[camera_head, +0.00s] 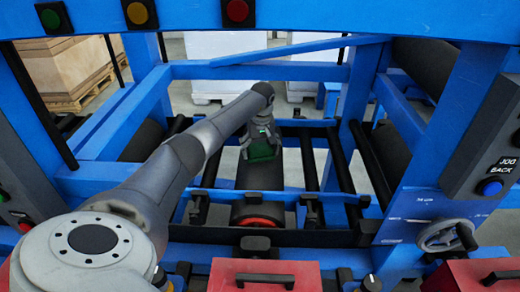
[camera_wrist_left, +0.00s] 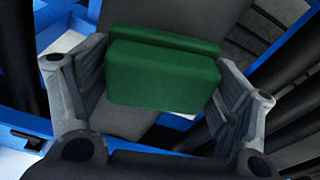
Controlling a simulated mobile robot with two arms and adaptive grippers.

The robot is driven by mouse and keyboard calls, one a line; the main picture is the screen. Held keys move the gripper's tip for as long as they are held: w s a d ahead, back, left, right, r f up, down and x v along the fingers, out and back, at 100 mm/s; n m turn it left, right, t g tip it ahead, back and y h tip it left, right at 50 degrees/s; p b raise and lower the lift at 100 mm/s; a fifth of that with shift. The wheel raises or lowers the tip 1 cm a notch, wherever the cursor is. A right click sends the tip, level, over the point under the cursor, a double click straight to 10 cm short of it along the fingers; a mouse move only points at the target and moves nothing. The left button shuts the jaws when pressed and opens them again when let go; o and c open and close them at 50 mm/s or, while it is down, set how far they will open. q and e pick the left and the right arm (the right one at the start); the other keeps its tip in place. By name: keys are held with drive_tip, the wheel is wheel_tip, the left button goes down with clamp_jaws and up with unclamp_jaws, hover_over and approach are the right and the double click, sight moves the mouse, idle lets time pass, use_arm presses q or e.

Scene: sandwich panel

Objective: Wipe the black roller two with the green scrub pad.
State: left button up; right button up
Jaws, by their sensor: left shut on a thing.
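My left gripper (camera_head: 262,135) reaches in from the left and is shut on the green scrub pad (camera_head: 262,151). In the left wrist view the pad (camera_wrist_left: 165,78) sits between the two fingers, with a thicker green block in front of a second green edge. The pad is over a thick black roller (camera_head: 260,178) in the middle of the blue frame. This roller has a red ring at its near end. In the wrist view a broad dark grey surface lies behind the pad. I cannot tell whether the pad touches it. No number shows on the roller. My right gripper is not in view.
Thin black bars (camera_head: 309,160) run beside the roller. Blue frame beams (camera_head: 270,70) surround the opening. A handwheel (camera_head: 447,236) and a JOG BACK button box (camera_head: 485,150) are at the right. Red boxes (camera_head: 264,275) with handles stand in front.

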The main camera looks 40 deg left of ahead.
use_arm(q)
drive_tip(key=shift+f+b, duration=0.95)
drive_tip(key=shift+w+a+f+b, duration=0.15)
drive_tip(key=shift+w+a+b, duration=0.15)
drive_tip(key=shift+b, duration=0.5)
drive_tip(key=w+a+b, duration=0.1)
drive_tip(key=b, duration=0.1)
drive_tip(key=w+b, duration=0.1)
drive_tip(key=b, duration=0.2)
drive_tip(key=shift+w+a, duration=0.15)
drive_tip(key=shift+a, duration=0.2)
drive_tip(key=shift+w+a+r+b, duration=0.1)
drive_tip(key=shift+a+r+b, duration=0.05)
drive_tip(key=shift+r+b, duration=0.15)
drive_tip(key=shift+f, duration=0.1)
drive_tip(key=s+p, duration=0.1)
drive_tip(key=p, duration=0.2)
drive_tip(key=shift+s+d, duration=0.15)
drive_tip(key=shift+d, duration=0.25)
drive_tip(key=s+d+p, duration=0.1)
drive_tip(key=p, duration=0.1)
drive_tip(key=shift+s+d+f+p, duration=0.1)
drive_tip(key=shift+s+d+p, duration=0.15)
drive_tip(key=shift+s+p, duration=0.15)
drive_tip(key=shift+s+d+f, duration=0.15)
drive_tip(key=shift+d+f, duration=0.05)
drive_tip(key=shift+f, duration=0.05)
